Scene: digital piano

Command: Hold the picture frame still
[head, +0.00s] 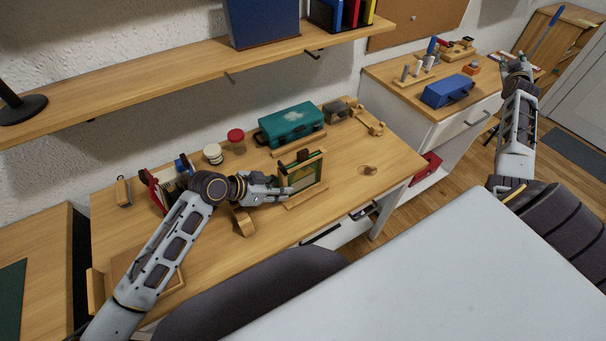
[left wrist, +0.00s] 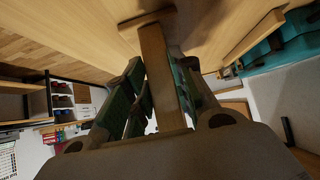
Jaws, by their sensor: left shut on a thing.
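The picture frame (head: 306,172) has a wooden border and a green picture. It stands upright on a wooden base (head: 305,198) on the desk. My left gripper (head: 288,190) reaches it from the left and is shut on its near side edge. In the left wrist view the wooden edge of the picture frame (left wrist: 160,75) runs between the two fingers of my left gripper (left wrist: 165,95). My right gripper (head: 518,68) is raised at the far right, away from the picture frame; its fingers are too small to read.
A teal case (head: 290,125) stands behind the picture frame. A red-lidded jar (head: 236,138) and a white-lidded jar (head: 213,153) are behind my left arm. A blue toolbox (head: 447,91) sits on the right-hand cabinet. The desk's right part is mostly clear.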

